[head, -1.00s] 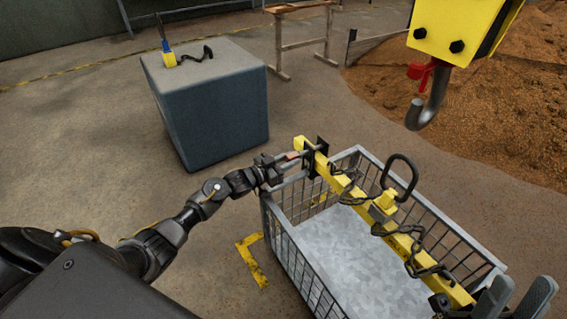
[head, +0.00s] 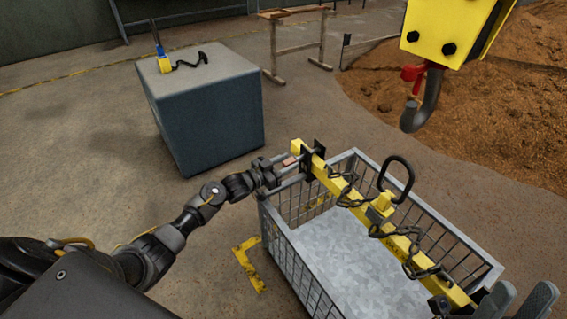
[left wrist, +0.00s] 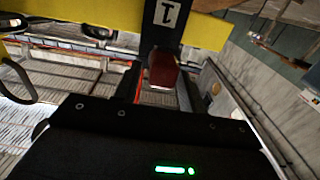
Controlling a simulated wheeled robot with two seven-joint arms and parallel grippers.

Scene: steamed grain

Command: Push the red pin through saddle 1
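The red pin (left wrist: 163,70) shows in the left wrist view, directly below the black saddle 1 (left wrist: 166,32) with its "1" label on the yellow beam. In the head view saddle 1 (head: 314,160) is the black bracket at the beam's far end. My left gripper (head: 293,168) is beside it, on its left. In the left wrist view its dark fingers stand apart on either side of the pin, with a gap between them. Contact with the pin is unclear. My right gripper (head: 522,291) is at the lower right near the beam's near end, its grey fingers apart.
The yellow beam (head: 343,186) with chains and a lifting ring (head: 398,165) lies across a wire-mesh crate (head: 290,262). A crane hook (head: 420,110) hangs above, beyond the crate. A grey block (head: 210,120) stands at the back left. Floor between is clear.

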